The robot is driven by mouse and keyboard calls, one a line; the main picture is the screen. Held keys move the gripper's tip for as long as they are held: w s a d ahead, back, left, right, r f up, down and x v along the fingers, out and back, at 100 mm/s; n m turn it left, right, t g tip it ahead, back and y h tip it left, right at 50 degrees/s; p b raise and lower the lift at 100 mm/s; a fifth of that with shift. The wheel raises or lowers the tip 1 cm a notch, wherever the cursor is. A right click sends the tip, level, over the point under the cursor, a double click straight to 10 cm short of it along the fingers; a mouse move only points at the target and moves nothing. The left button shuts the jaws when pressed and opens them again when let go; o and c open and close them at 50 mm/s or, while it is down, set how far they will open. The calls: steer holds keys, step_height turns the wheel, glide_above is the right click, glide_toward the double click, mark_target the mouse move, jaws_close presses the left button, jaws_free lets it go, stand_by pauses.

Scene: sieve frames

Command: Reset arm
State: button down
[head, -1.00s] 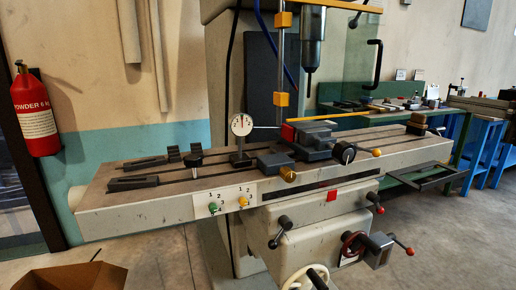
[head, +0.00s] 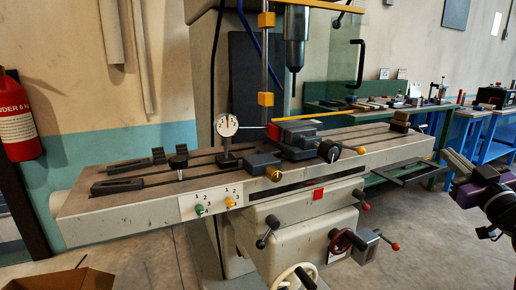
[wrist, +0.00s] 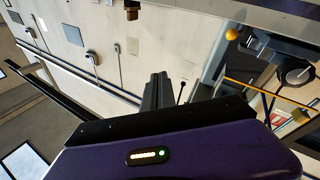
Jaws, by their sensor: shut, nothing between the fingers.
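My gripper (wrist: 157,92) shows in the wrist view, with its dark fingers together and nothing between them. Its purple body fills the bottom of that view. Part of my arm (head: 490,195) shows at the right edge of the head view, right of the milling machine's table (head: 130,205) and apart from it. The wrist view is tilted and shows a wall, a yellow knob and a dark round knob beyond the fingers.
The machine table carries a dial gauge (head: 227,126), a grey vise (head: 296,140) and dark clamps (head: 118,186). Crank handles stick out at its front. A red extinguisher (head: 18,120) hangs at left, above an open cardboard box (head: 70,283). Blue benches (head: 482,145) stand behind my arm. Floor at right is clear.

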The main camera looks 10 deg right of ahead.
steer(key=s+a+f+m+g+h, duration=0.1)
steer(key=s+a+f+m+h, duration=0.15)
steer(key=s+a+f, duration=0.6)
steer(key=s+a+f+m+h, duration=0.2)
steer(key=s+a+f+m, duration=0.3)
steer(key=f, duration=0.6)
steer(key=s+a+f+n+g+y, duration=0.1)
steer(key=s+a+f+n+y, duration=0.15)
steer(key=s+a, duration=0.6)
steer(key=s+a+f+n+g+y, duration=0.15)
steer(key=s+a+f, duration=0.25)
steer(key=s, duration=1)
steer(key=s+a+f+n+g+y, duration=0.1)
steer(key=s+a+f+g+y, duration=0.15)
steer(key=s+a, duration=0.6)
step_height(320, 180, up, 19)
steer(key=s+d+p, duration=0.2)
steer(key=p, duration=1.8)
steer(key=shift+s+d+y, duration=0.25)
steer(key=shift+d+y, duration=0.05)
steer(key=shift+d, duration=0.05)
